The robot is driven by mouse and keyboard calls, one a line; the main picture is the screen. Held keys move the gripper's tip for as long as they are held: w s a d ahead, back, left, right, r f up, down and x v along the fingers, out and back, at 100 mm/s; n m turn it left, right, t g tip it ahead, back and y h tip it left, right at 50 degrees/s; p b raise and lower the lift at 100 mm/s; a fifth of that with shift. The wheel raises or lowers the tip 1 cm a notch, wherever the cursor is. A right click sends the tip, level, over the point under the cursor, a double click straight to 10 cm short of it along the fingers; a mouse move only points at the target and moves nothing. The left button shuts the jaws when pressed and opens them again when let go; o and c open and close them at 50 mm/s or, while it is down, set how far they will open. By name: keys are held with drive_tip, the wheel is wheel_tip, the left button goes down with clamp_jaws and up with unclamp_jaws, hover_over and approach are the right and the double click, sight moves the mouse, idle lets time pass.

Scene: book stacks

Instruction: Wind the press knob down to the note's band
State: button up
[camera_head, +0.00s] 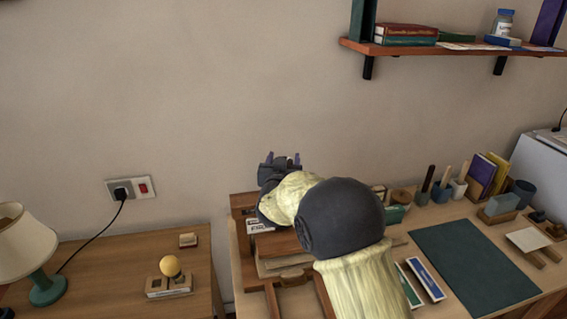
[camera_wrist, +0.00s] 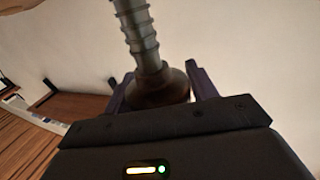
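In the wrist view a grey threaded screw (camera_wrist: 142,35) runs down into a dark round knob (camera_wrist: 160,88). The knob lies between the two purple-dark fingers of my gripper (camera_wrist: 160,82). The fingers stand apart on either side of it; whether both touch it I cannot tell. In the head view my gripper (camera_head: 282,160) is against the wall above the left end of the right desk, fingertips up and apart. My arm hides most of the wooden press-like frame (camera_head: 287,290) below. The knob cannot be made out there. A pale card (camera_head: 528,240) sits on a wooden stand at right; no writing is readable.
The desk (camera_head: 448,215) holds a dark green mat (camera_head: 475,266), several pots and books at the back, and flat boxes (camera_head: 426,279) beside my arm. A side table (camera_head: 125,246) with lamp (camera_head: 20,245) stands left. A wall shelf (camera_head: 440,47) is above.

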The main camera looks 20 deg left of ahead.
drive_tip(key=shift+o, duration=1.2)
drive_tip(key=shift+r, duration=0.15)
drive_tip(key=shift+f, duration=0.25)
drive_tip(key=shift+s+d, duration=0.1)
drive_tip(key=shift+s, duration=0.35)
drive_tip(key=b+v, duration=0.3)
drive_tip(key=v, duration=1.3)
drive_tip(key=shift+s, duration=0.3)
drive_tip(key=shift+d+r, duration=0.15)
